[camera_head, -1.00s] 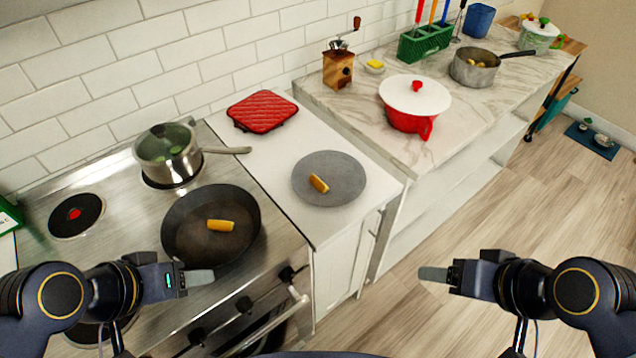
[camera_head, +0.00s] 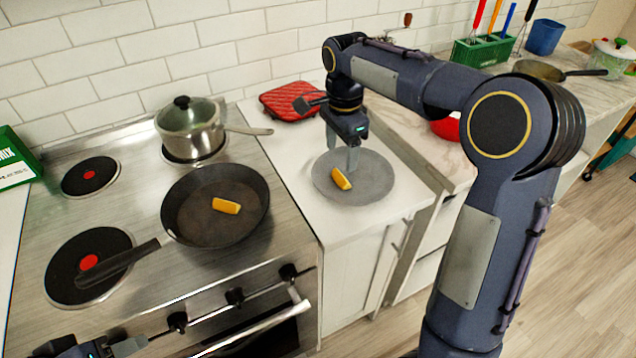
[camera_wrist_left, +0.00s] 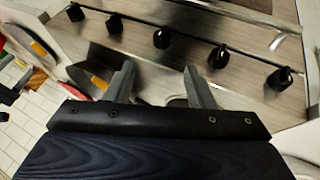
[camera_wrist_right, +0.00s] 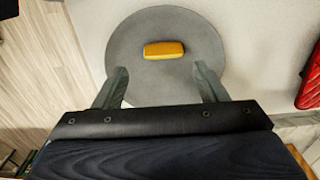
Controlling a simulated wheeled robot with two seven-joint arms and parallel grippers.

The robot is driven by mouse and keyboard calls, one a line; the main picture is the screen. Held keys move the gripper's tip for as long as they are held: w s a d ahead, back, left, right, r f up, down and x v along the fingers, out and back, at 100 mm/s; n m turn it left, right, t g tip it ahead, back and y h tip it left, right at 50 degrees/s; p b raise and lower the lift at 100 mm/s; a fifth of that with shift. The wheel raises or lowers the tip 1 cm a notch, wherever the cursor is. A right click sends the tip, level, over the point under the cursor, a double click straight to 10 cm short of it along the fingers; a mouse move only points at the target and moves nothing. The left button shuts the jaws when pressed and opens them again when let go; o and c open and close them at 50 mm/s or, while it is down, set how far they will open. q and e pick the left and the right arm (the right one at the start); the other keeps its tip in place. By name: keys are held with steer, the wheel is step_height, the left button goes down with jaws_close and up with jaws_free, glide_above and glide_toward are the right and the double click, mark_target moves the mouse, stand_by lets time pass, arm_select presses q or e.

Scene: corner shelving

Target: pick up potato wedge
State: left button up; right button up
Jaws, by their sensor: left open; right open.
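One potato wedge (camera_head: 341,179), orange-yellow, lies on the round grey plate (camera_head: 375,186) on the white counter. In the right wrist view this wedge (camera_wrist_right: 164,50) lies ahead of my fingers, on the grey plate (camera_wrist_right: 140,85). A second potato wedge (camera_head: 226,206) lies in the dark frying pan (camera_head: 190,228) on the stove. My right gripper (camera_head: 353,158) is over the plate, just above the wedge, pointing down. It is open and empty, with its fingers (camera_wrist_right: 162,85) spread apart. My left gripper (camera_head: 125,347) is at the lower left before the stove; its fingers (camera_wrist_left: 158,85) are open and empty.
A lidded pot (camera_head: 190,130) stands on the back burner. A red quilted pad (camera_head: 290,103) lies behind the plate. A red pot (camera_head: 446,128) is mostly hidden behind my right arm. The stove knobs (camera_head: 235,296) are near my left gripper.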

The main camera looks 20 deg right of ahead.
mark_target(340, 175)
steer(key=f, duration=0.7)
steer(key=shift+w+d+f, duration=0.15)
steer(key=shift+w+f, duration=0.1)
steer(key=shift+f, duration=0.1)
steer(key=shift+c, duration=0.4)
steer(key=c, duration=0.7)
steer(key=shift+o, duration=0.2)
steer(key=shift+r, duration=0.1)
